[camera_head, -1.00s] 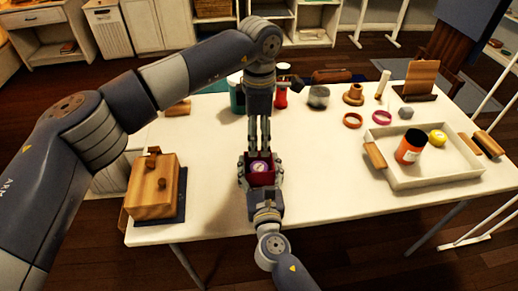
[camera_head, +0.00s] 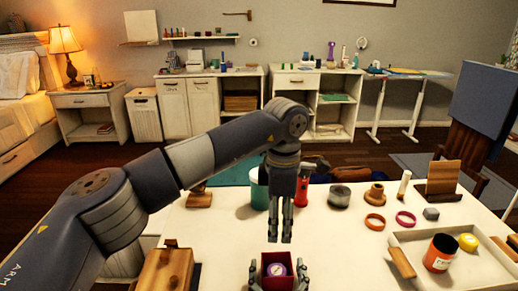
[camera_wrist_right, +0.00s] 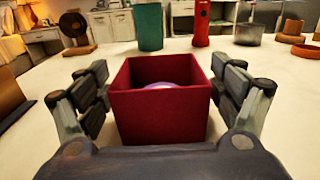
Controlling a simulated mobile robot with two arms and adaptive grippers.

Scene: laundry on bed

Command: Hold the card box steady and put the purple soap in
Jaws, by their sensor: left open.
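The card box (camera_head: 285,258) is dark red and open at the top. It stands upright at the front of the white table, and in the right wrist view (camera_wrist_right: 160,118) it fills the middle. The purple soap (camera_head: 277,270) is inside it; its purple top also shows in the right wrist view (camera_wrist_right: 161,85), and its lower part is hidden. My right gripper (camera_head: 277,284) has one finger at each side of the box; whether they press on it is unclear. My left gripper (camera_head: 280,239) points down just above the box, open and empty.
A teal container (camera_head: 259,188), a red bottle (camera_head: 302,186) and a grey tin (camera_head: 339,197) stand behind my left gripper. A white tray (camera_head: 480,279) with an orange jar (camera_head: 440,253) is at the right. A wooden box (camera_head: 165,272) is at the left. The table beside the box is clear.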

